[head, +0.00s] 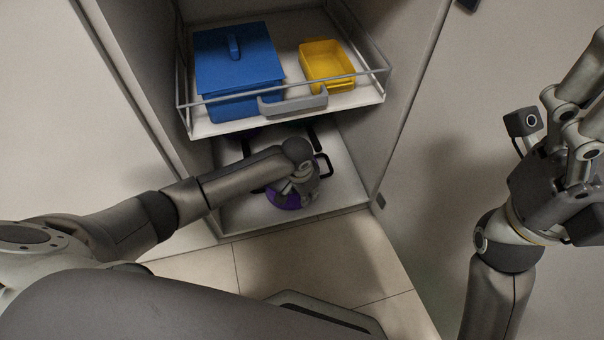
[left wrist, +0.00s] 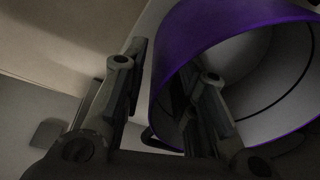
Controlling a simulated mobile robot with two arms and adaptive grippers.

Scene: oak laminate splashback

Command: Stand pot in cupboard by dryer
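The purple pot (head: 290,201) is in the lower part of the open cupboard, largely hidden under my left wrist in the head view. Black handle-like loops (head: 326,164) show beside it. In the left wrist view the pot (left wrist: 215,22) is close, its pale inside visible. My left gripper (left wrist: 170,75) straddles the pot's wall, with one finger outside and one inside. The fingers look apart, with a gap beside the wall. My right gripper (head: 575,95) is raised at the right, away from the cupboard; its fingertips are partly cut off and its opening is unclear.
A pull-out wire-railed shelf (head: 355,93) with a grey handle (head: 292,103) overhangs the lower space. It holds a blue lidded box (head: 238,72) and a yellow tray (head: 326,65). Cupboard side walls stand close on both sides. The tiled floor (head: 300,250) in front is clear.

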